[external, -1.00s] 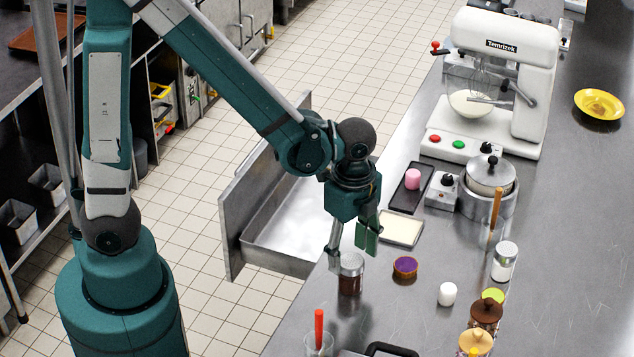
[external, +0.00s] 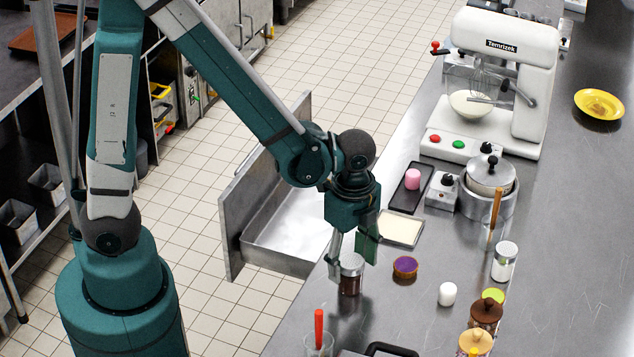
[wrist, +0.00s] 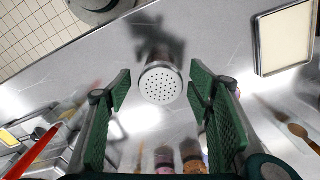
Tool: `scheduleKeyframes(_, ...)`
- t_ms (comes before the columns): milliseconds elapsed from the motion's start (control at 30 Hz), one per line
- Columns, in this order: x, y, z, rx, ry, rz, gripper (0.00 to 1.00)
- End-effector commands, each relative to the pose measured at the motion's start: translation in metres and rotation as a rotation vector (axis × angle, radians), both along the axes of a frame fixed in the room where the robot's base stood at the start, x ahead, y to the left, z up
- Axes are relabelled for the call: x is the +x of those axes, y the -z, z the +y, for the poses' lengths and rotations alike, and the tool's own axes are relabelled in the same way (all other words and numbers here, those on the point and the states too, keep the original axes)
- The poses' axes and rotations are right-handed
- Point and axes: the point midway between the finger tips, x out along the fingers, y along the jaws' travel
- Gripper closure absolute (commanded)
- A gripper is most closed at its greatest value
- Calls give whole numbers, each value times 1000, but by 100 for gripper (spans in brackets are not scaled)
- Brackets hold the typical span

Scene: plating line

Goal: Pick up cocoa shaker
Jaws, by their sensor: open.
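The cocoa shaker (external: 351,282) stands upright on the steel counter near its front edge, a dark brown jar with a silver lid. In the wrist view its perforated lid (wrist: 160,84) faces the camera, between and just beyond my fingers. My gripper (external: 352,258) is open, pointing down, with its fingers at about lid height in the external view. In the wrist view the green-padded fingers of my gripper (wrist: 162,100) are spread to either side of the lid, apart from it. Nothing is held.
A purple-topped small tart (external: 405,266) and a white cup-like piece (external: 447,294) stand to the right. A cream tray (external: 402,229) lies behind. A glass with a red handle (external: 319,340) stands in front. An open drawer (external: 290,225) sits left of the counter.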

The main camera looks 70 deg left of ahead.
Motion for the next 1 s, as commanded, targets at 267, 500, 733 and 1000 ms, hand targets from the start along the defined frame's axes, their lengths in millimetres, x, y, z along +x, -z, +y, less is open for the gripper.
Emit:
scheduleKeyframes(267, 1, 16, 0, 0, 0, 0, 48)
scheduleKeyframes(500, 2, 36, 0, 0, 0, 0, 48)
scheduleKeyframes(733, 2, 49, 0, 0, 0, 0, 48)
scheduleKeyframes(1000, 1, 51, 0, 0, 0, 0, 48)
